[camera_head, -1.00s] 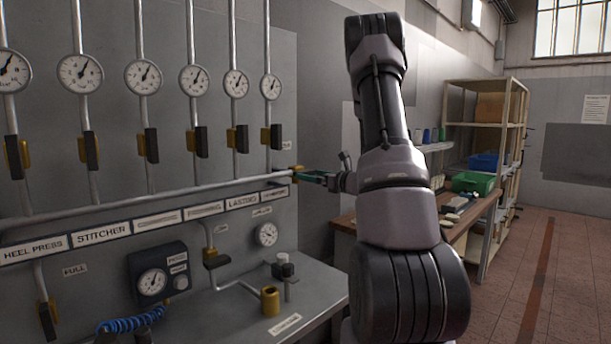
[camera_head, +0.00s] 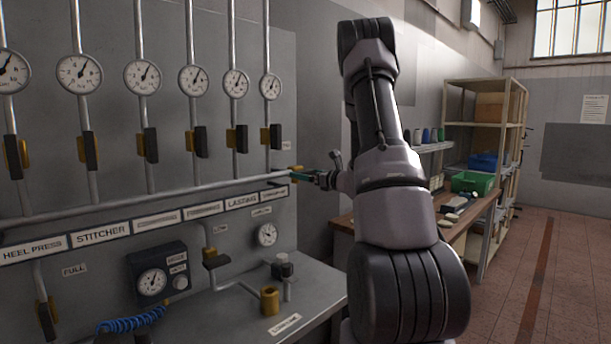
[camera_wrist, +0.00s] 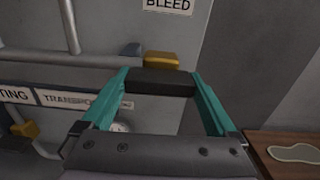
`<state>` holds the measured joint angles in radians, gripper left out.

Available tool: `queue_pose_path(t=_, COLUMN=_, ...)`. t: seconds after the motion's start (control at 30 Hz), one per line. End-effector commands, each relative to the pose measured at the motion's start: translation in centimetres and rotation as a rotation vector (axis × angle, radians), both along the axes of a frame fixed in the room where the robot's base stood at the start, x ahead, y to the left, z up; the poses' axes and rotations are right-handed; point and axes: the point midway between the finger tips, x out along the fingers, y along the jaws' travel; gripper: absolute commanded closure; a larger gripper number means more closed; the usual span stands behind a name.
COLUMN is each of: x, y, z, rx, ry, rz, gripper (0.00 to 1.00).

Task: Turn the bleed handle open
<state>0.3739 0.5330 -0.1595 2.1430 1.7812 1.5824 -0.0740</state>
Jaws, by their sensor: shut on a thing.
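The bleed handle (camera_wrist: 160,84) is a dark bar in front of a yellow valve body (camera_wrist: 162,60), under a label reading BLEED (camera_wrist: 168,5) in the wrist view. My gripper (camera_wrist: 162,86) has teal fingers on both ends of the handle and is shut on it. In the head view my gripper (camera_head: 300,176) is at the right end of the long horizontal pipe, by the small yellow valve (camera_head: 296,169). The handle itself is largely hidden there by my fingers.
The grey panel carries several gauges and black-handled valves left of my gripper, such as the nearest valve (camera_head: 271,137). A small gauge (camera_head: 267,235) and a grey bench (camera_head: 235,285) are below. A wooden table (camera_head: 465,225) stands at right.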

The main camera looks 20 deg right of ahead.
Motion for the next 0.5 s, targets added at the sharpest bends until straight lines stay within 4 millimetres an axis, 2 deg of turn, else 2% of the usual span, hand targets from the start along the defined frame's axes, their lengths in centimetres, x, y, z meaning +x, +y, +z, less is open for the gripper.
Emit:
queue_pose_path(t=0.27, x=-0.03, y=0.01, z=-0.03, rx=-0.125, ry=-0.044, rz=0.0, gripper=0.62)
queue_pose_path(t=0.5, x=-0.04, y=-0.03, z=-0.05, rx=-0.324, ry=-0.116, rz=0.0, gripper=0.62)
